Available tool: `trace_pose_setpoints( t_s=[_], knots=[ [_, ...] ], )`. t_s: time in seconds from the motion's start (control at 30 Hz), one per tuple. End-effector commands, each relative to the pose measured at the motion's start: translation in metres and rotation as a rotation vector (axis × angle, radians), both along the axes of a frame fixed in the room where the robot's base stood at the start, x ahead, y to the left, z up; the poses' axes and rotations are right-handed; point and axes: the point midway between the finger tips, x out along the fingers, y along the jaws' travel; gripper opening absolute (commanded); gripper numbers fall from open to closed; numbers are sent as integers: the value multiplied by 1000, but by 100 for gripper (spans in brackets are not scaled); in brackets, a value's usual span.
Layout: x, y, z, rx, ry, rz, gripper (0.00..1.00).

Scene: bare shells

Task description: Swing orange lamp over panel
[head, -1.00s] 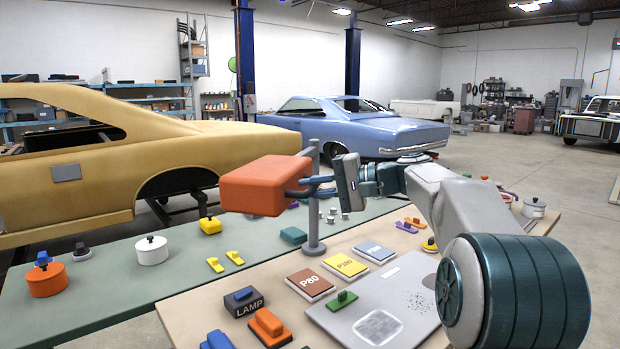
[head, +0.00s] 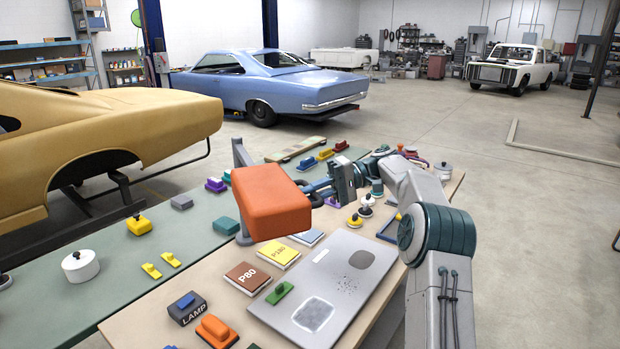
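The orange lamp (head: 270,200) is a rounded box head held up beside a grey post (head: 241,180). It hangs over the left part of the work table, near the sanding-paper packs and short of the grey metal panel (head: 350,262). The panel lies flat with a pale rough patch and a dark speckled patch. My gripper (head: 316,188) reaches in from the right at the lamp's right side, its fingers at the lamp's blue-grey handle. It appears shut on that handle, though the lamp head partly hides the contact.
A brown P80 pack (head: 247,278), a yellow P180 pack (head: 279,254) and a green block (head: 280,292) lie by the panel. A dark LAMP block (head: 187,309) and an orange sander (head: 216,331) are at the front left. Small knobbed items (head: 362,207) stand beyond the panel.

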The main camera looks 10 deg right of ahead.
Motion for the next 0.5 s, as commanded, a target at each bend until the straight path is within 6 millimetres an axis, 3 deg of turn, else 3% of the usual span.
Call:
trace_pose_setpoints(
  t_s=[0.5],
  knots=[
    [5, -15, 0, 3, -1, 61, 0]
  ],
)
